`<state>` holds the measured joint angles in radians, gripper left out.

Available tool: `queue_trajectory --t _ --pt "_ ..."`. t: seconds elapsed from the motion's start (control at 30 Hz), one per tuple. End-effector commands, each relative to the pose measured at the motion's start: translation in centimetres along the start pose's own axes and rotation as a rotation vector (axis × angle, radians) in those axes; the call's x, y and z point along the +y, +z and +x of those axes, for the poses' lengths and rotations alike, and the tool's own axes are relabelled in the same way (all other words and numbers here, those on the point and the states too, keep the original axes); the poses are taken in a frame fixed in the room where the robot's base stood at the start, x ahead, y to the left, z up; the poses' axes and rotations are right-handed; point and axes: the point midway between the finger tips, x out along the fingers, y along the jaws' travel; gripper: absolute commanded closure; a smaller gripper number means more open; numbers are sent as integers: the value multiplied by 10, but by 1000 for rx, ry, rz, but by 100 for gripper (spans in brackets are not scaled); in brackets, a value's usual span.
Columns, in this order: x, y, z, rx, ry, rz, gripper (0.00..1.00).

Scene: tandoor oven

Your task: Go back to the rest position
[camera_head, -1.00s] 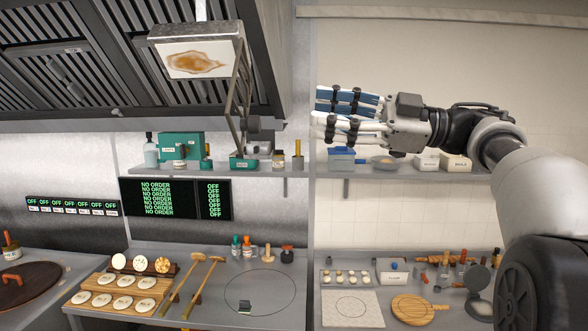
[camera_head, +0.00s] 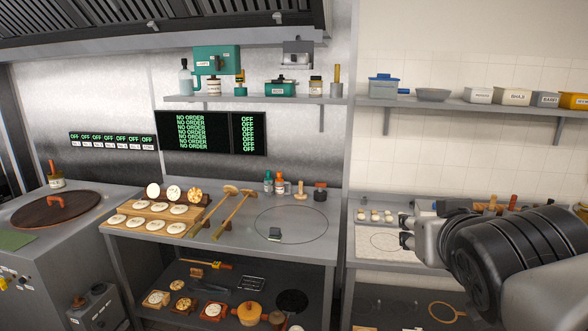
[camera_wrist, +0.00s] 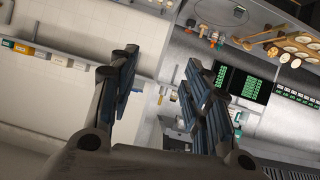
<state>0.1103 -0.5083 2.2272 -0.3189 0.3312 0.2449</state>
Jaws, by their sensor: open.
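My gripper (camera_wrist: 161,57) shows in the wrist view with its two dark, blue-padded fingers spread wide apart. Nothing is between them. In the head view, my arm is folded low at the right, in front of the right counter. It hides most of the gripper there; only small dark parts show by the counter's left part. The wrist view is strongly tilted and looks past the fingers at the wall, shelf and order screen.
The left table (camera_head: 330,226) holds a wooden board (camera_head: 150,226) of dough rounds, long-handled tools and bottles. A lidded tandoor (camera_head: 55,208) stands at far left. Wall shelves (camera_head: 460,104) carry tubs. The order screen (camera_head: 210,133) reads NO ORDER. The lower shelf holds several items.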

Motion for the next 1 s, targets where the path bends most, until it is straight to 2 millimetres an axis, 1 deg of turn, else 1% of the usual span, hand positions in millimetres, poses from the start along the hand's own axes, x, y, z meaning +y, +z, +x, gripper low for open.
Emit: queue_trajectory --t 0.03,0.07,0.1,0.17,0.2,0.27,0.3,0.4,0.5,0.6,1.0 --pt "-7 45 -1 -77 -11 -1 56" --pt "-10 68 -3 -127 -17 -3 56" --pt "-15 98 -7 -191 -29 -6 56" --pt "-23 143 -14 -287 -50 -12 56" --pt "-28 171 -20 -348 -66 -17 56" --pt "-36 209 -30 -433 -92 -26 56" --pt "-41 232 -37 -485 -110 -32 56" --pt "-50 276 -52 -588 -150 -47 56" --pt "-56 303 -64 -654 -179 -56 56" --pt "-59 314 -70 -685 -192 -61 56" --pt "-59 314 -71 -689 -193 -62 56"
